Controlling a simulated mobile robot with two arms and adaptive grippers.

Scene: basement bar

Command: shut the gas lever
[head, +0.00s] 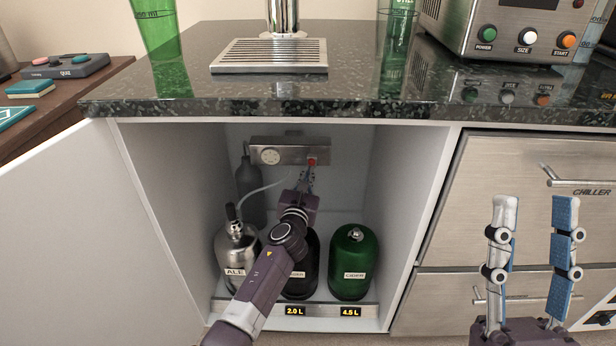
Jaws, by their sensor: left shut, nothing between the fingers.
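Inside the open cabinet, a metal box (290,150) on the back wall carries a round white gauge (270,156) and a small red part (311,161), which looks like the gas lever. My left arm reaches into the cabinet from below. My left gripper (306,178) is shut and empty, its fingertips just below the red part; I cannot tell whether they touch it. The lever's exact position is too small to tell. My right gripper (532,215) is open and empty, fingers upward, in front of the steel drawers.
A silver ALE keg (237,250), a dark keg (300,275) partly behind my arm, and a green CIDER keg (350,262) stand on the cabinet floor. A grey bottle (250,185) stands behind. The white door (70,230) is open left; the countertop (350,85) overhangs.

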